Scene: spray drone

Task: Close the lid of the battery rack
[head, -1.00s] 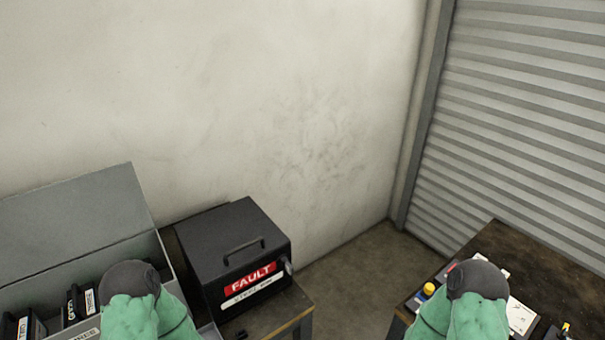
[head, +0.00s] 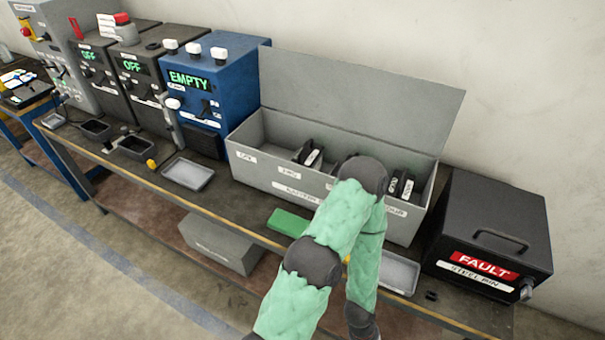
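The battery rack (head: 262,170) is a long grey box on the bench, right of the blue machine in the head view. Its lid (head: 360,98) stands open, raised along the back edge and leaning slightly back toward the wall. Several black batteries (head: 308,153) stand inside, with bare space between some of them. A green-sleeved arm of mine rises in front of the rack and covers part of its front wall and right half. No gripper fingers show, so neither gripper's position relative to the lid can be seen.
The blue machine (head: 205,85) reading EMPTY stands close left of the rack. A black FAULT box (head: 495,225) stands to its right. Along the bench front are a grey tray (head: 188,174), a green flat piece (head: 288,222) and another tray (head: 398,272).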

